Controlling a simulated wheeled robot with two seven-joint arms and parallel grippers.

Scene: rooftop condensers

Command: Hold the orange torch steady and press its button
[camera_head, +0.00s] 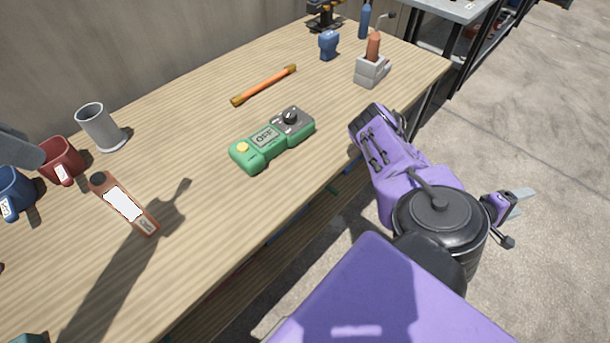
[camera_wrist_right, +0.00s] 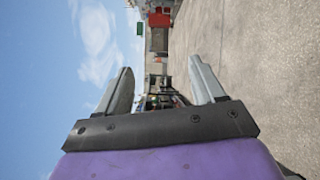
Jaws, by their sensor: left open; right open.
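An orange-brown torch-like body (camera_head: 148,222) with a dark end and a white label is on the wooden bench at the left. A slim orange stick (camera_head: 263,85) with dark bands lies further back; I cannot tell for certain which is the torch, and no button is clear on either. A grey finger of my left gripper (camera_head: 18,148) shows at the left edge, over the mugs and apart from both; the gripper is open. My right gripper (camera_head: 518,204) is off the bench at the right, open; its fingers are empty in the right wrist view (camera_wrist_right: 163,85).
A green meter (camera_head: 247,158) reading OFF lies mid-bench. A grey cup (camera_head: 97,128), a red mug (camera_head: 62,158) and a blue mug (camera_head: 17,190) stand left. A grey block (camera_head: 370,72) holding an orange-handled item stands back right. The bench front (camera_head: 215,235) is bare.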

